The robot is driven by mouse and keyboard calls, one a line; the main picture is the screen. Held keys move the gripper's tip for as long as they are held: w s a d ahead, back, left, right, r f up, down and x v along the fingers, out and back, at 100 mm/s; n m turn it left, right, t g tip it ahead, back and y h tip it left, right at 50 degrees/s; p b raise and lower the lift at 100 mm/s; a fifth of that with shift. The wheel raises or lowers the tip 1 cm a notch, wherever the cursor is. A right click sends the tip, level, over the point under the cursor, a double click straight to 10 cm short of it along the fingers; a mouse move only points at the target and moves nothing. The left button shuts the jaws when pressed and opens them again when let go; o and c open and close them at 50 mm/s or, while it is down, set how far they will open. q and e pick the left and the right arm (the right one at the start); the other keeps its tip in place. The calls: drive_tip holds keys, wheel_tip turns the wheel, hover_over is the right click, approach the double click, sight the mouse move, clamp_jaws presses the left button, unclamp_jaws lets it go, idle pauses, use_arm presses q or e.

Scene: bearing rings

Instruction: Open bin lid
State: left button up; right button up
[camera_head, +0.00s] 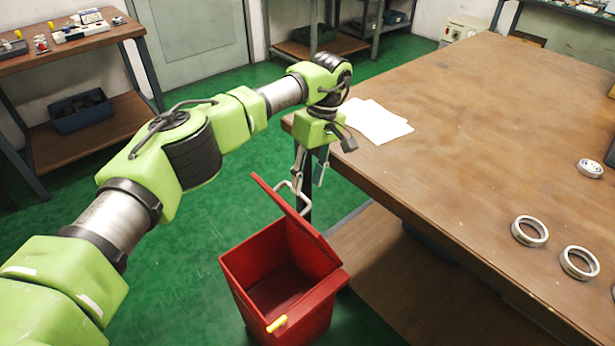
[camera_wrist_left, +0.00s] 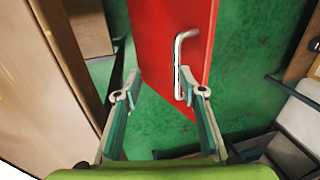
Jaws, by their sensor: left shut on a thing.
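The red bin (camera_head: 252,307) stands on the floor by the table, with its dark inside showing. Its red lid (camera_head: 312,236) is raised and tilted up steeply. The lid's pale handle (camera_head: 282,187) is on the lid's outer face, near its upper edge. My left gripper (camera_head: 307,180) reaches down from above beside the raised lid and is shut on the handle. In the left wrist view, the lid (camera_wrist_left: 152,40) and the handle (camera_wrist_left: 178,70) show beyond the fingers (camera_wrist_left: 163,92), the handle nearer the right finger. The exact contact is hard to see. My right gripper is not in view.
The wooden table (camera_head: 470,110) is close right of the bin, carrying white papers (camera_head: 375,120) and several metal rings (camera_head: 530,231). A low shelf (camera_head: 375,270) lies under the table. The green floor (camera_head: 185,260) left of the bin is clear. A workbench (camera_head: 75,45) stands at the back left.

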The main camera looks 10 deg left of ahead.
use_arm(q)
drive_tip(key=shift+s+d+f, duration=0.1)
drive_tip(key=shift+d+f, duration=0.15)
drive_tip(key=shift+f, duration=0.35)
drive_tip(key=v, duration=1.3)
drive_tip(key=shift+a, duration=0.35)
drive_tip(key=shift+r, duration=0.1)
